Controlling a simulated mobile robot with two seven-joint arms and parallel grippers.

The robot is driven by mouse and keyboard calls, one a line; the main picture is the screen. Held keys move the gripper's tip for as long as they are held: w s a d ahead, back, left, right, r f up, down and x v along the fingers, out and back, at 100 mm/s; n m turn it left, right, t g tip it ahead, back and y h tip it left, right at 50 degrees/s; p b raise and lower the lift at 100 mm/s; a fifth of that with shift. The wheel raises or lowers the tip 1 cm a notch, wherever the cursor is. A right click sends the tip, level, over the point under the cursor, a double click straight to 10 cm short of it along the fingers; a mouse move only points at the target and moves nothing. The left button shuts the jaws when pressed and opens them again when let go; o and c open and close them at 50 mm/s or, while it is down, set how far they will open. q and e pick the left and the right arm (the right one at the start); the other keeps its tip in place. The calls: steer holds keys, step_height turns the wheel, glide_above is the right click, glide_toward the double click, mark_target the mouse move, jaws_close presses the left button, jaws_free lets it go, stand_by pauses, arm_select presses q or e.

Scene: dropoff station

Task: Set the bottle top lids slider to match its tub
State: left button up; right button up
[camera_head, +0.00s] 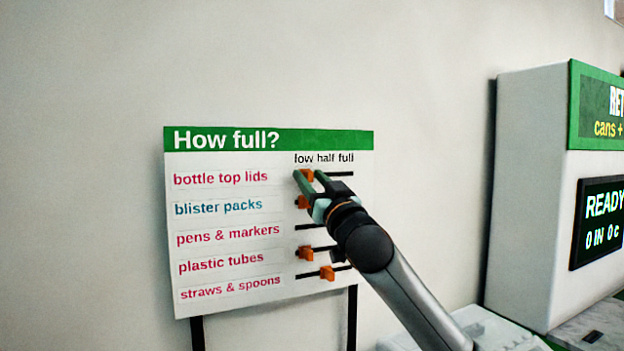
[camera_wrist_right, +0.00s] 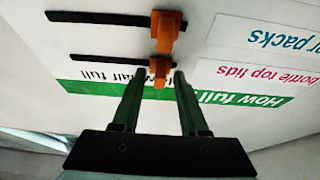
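The "How full?" board (camera_head: 220,222) stands against the wall with several labelled slider rows. The bottle top lids slider is the top row; its orange knob (camera_head: 308,174) is at the low end of its dark slot (camera_head: 342,174). My right gripper (camera_head: 312,180) is open at this knob. In the right wrist view the two green fingers (camera_wrist_right: 158,78) stand on either side of the knob (camera_wrist_right: 160,70), with gaps visible, so they are not closed on it. My left gripper is not in view. The bottle top lids tub is not in view.
The blister packs knob (camera_head: 302,202), just below, is at low, close to my fingers. The plastic tubes knob (camera_head: 305,252) is at low; the straws & spoons knob (camera_head: 327,272) is near half. My arm hides the pens & markers knob. A return machine (camera_head: 530,190) stands right.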

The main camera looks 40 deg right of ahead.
jaws_close()
stand_by(1.2)
